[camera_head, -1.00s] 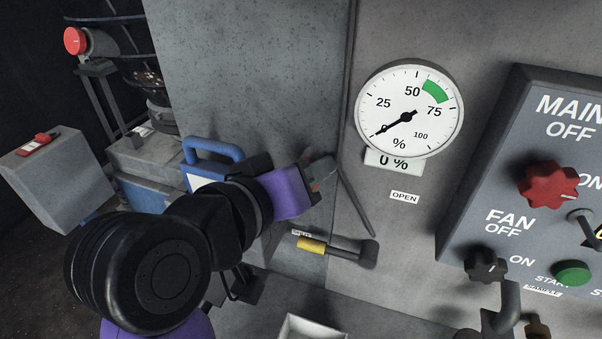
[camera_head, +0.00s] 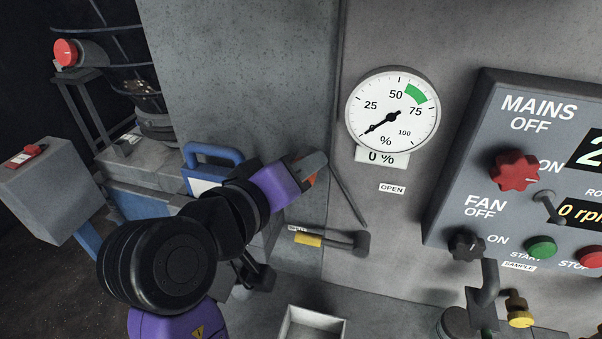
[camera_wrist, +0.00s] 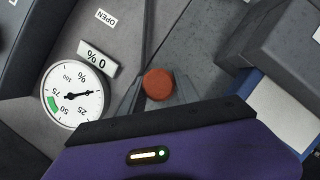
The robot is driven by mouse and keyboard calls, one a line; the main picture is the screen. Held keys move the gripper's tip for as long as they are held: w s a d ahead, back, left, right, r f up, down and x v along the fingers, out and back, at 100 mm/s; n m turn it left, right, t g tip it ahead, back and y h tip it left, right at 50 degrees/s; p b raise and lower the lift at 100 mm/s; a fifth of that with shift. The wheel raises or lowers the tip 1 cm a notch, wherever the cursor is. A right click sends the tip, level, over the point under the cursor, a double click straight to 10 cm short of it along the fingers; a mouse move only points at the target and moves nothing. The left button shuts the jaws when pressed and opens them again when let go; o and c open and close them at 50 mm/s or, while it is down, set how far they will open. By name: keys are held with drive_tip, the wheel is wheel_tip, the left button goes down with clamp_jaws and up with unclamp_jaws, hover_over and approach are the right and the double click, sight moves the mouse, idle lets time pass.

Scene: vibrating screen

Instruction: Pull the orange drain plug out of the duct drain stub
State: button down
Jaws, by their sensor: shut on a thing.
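The orange drain plug (camera_wrist: 158,84) shows as a round orange-red end between the two grey fingers of my gripper (camera_wrist: 157,92) in the wrist view. My gripper (camera_head: 312,169) is shut on it. In the head view only a sliver of orange shows beside the grey fingers, in front of the grey wall panel, left of and below the dial. The drain stub is not clearly visible, and I cannot tell whether the plug still sits in it.
A round dial (camera_head: 392,111) reads 0 %. Below it are a dark slanted rod (camera_head: 348,196) and a yellow-handled lever (camera_head: 310,240). A control panel (camera_head: 458,190) stands right. A blue-handled box (camera_head: 205,180) is close left of my gripper. An open tray (camera_head: 313,318) sits below.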

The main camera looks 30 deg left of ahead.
drive_tip(key=shift+s+d, duration=0.1)
drive_tip(key=shift+s, duration=0.1)
drive_tip(key=shift+s+d, duration=0.2)
drive_tip(key=shift+s, duration=0.55)
idle(0.5)
drive_tip(key=shift+s+d, duration=0.2)
drive_tip(key=shift+s, duration=0.55)
drive_tip(key=shift+s+d, duration=0.15)
drive_tip(key=shift+s, duration=0.55)
drive_tip(key=shift+s+d, duration=0.2)
drive_tip(key=shift+s, duration=0.55)
drive_tip(key=shift+s+d, duration=0.15)
drive_tip(key=shift+s, duration=0.55)
drive_tip(key=shift+s+d, duration=0.2)
drive_tip(key=shift+s, duration=0.55)
drive_tip(key=shift+s+d, duration=0.15)
drive_tip(key=shift+s, duration=0.55)
drive_tip(key=shift+s, duration=0.15)
